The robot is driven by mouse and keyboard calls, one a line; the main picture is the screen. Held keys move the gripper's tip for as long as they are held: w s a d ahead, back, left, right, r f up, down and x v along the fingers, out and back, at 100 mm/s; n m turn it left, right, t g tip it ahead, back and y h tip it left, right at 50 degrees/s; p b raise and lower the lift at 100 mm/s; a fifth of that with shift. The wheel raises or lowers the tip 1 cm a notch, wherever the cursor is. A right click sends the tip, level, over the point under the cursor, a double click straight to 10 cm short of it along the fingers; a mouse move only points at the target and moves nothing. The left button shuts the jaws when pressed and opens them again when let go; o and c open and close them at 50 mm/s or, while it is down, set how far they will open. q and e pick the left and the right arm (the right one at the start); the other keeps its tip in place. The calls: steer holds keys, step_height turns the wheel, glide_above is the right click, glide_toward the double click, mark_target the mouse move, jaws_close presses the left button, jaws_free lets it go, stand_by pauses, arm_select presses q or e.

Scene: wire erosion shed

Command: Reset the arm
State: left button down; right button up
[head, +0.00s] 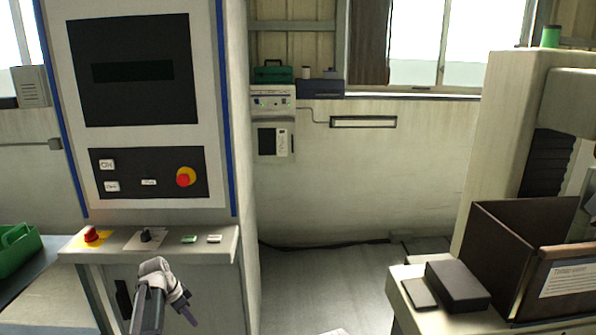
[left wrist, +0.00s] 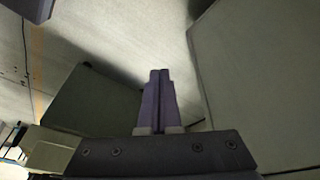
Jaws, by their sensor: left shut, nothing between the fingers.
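My left gripper (head: 190,312) shows low in the head view, in front of the machine cabinet's control ledge (head: 170,243). The wrist and part of the arm show with it. In the left wrist view, my left gripper (left wrist: 159,76) has its two fingers together with nothing between them. It is clear of the surfaces around it.
A grey cabinet (head: 248,130) with a dark screen stands at left; its ledge carries a red button (head: 91,234) and a black knob (head: 146,234). A green crate (head: 18,248) is far left. A brown box (head: 500,255) and black block (head: 458,285) are at right. Floor (head: 320,290) between is clear.

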arm_select(q)
steer(key=s+d+r+n+g+y+p, duration=0.1)
steer(key=s+d, duration=0.3)
steer(key=d, duration=0.5)
steer(key=s+d+r+g+p, duration=0.1)
steer(key=s+d, duration=0.4)
steer(key=d, duration=0.4)
steer(key=s+d+r+n+y+p, duration=0.2)
steer(key=s+d+n+y+p, duration=0.1)
steer(key=s+d, duration=1)
steer(key=shift+s+r, duration=0.4)
steer(key=shift+s, duration=0.25)
